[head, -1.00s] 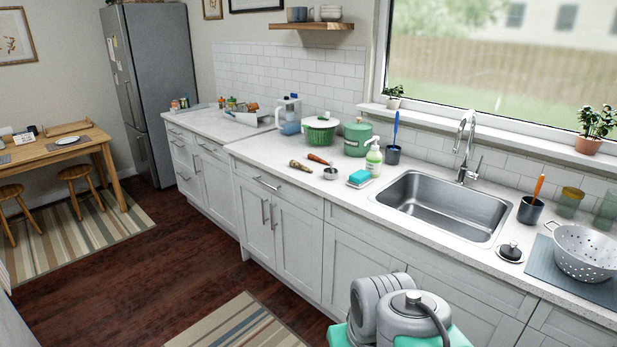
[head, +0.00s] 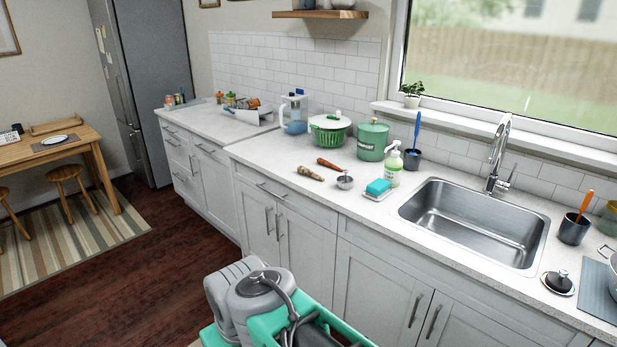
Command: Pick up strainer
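A pale metal colander with holes, which looks like the strainer, is cut off by the right edge of the head view. Only a sliver of the colander (head: 614,273) and one handle show, on a grey mat (head: 592,292) right of the sink. My gripper cannot be made out in the head view. Grey and teal parts of my own body fill the bottom middle, in front of the lower cabinets and well apart from the colander.
The steel sink (head: 475,222) is empty. A black-knobbed lid (head: 558,282) and a dark cup (head: 573,230) with an orange-handled tool stand near the mat. A soap bottle (head: 393,165), sponge (head: 378,187) and green canister (head: 371,141) stand left of the sink.

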